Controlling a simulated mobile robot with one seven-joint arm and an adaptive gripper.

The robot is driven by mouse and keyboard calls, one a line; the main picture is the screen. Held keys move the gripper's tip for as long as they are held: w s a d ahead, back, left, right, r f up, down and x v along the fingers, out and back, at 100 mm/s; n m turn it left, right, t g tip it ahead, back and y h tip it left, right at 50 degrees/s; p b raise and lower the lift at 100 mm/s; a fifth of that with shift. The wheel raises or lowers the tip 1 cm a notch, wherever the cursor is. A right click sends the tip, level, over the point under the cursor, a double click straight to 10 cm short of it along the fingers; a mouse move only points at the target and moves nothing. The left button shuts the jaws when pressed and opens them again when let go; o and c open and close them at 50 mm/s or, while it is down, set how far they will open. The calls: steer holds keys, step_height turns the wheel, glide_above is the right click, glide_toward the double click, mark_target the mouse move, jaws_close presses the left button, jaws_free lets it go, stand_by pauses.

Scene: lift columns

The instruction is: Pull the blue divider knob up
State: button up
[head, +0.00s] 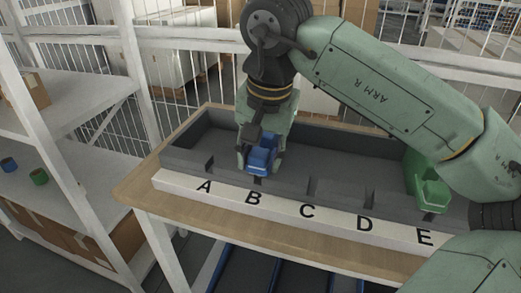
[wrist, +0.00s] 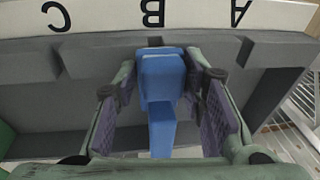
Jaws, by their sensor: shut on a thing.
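The blue divider knob (head: 262,155) stands in the grey tray at the slot above the letter B. My gripper (head: 261,160) comes down on it from above, with a finger on either side. In the wrist view the blue knob (wrist: 162,78) sits between the two fingers (wrist: 165,100), and a narrower blue part runs down below its head. The gripper is shut on the knob. The lower part of the divider is partly hidden, so I cannot tell how deep it sits in the slot.
A green divider (head: 428,185) stands at the right end of the tray, near E. The grey tray (head: 190,160) has a white lettered strip (head: 300,212) along its front and rests on a wooden table (head: 135,190). White shelves (head: 60,135) stand at left.

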mark_target(265, 158)
steer(key=shift+r, duration=0.25)
steer(key=shift+r+p, duration=0.9)
steer(key=shift+r, duration=0.05)
steer(key=shift+c, duration=0.6)
steer(key=shift+r, duration=0.2)
steer(key=o, duration=0.9)
steer(key=shift+f, duration=0.1)
steer(key=shift+c, duration=0.2)
step_height(265, 158, up, 9)
steer(key=s+p, duration=0.1)
steer(key=p, duration=0.5)
steer(key=shift+s+d+p, duration=0.3)
steer(key=shift+d+p, duration=0.05)
steer(key=shift+p, duration=0.05)
